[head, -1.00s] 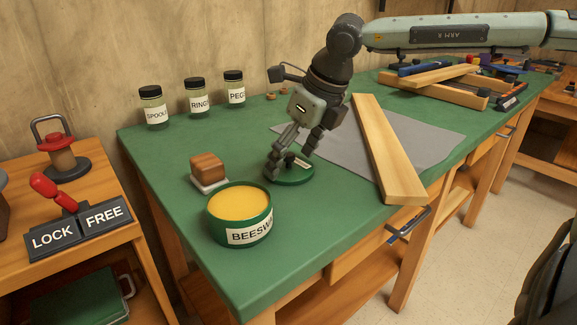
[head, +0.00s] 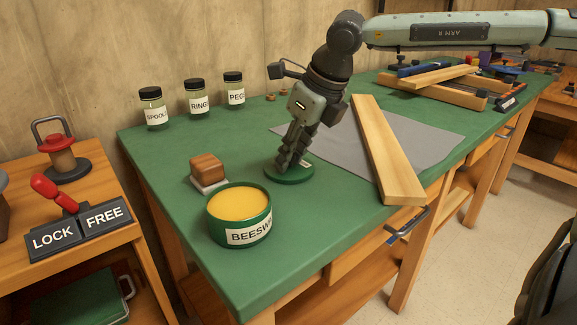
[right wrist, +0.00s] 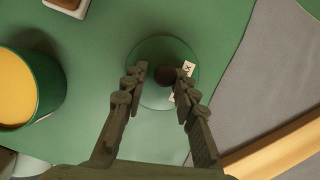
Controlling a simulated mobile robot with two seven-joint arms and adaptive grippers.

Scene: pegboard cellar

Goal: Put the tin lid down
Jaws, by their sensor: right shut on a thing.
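The tin lid (head: 292,180) is a flat green disc with a dark knob and a small pale label. It appears to lie flat on the green bench top, behind and to the right of the open tin (head: 240,216) marked BEESW…, which is full of yellow wax. My right gripper (head: 288,163) points down at the lid and is shut on its knob. The right wrist view shows the lid (right wrist: 150,52) below my fingers (right wrist: 160,78), with the knob between them. The fingers hide part of the lid in the head view. My left gripper is not in view.
A wooden block (head: 207,168) on a white base stands behind the tin. Labelled jars (head: 195,99) line the wall side. A grey mat (head: 345,150) and a long plank (head: 388,155) lie to the right. Green bench top is clear in front of the lid.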

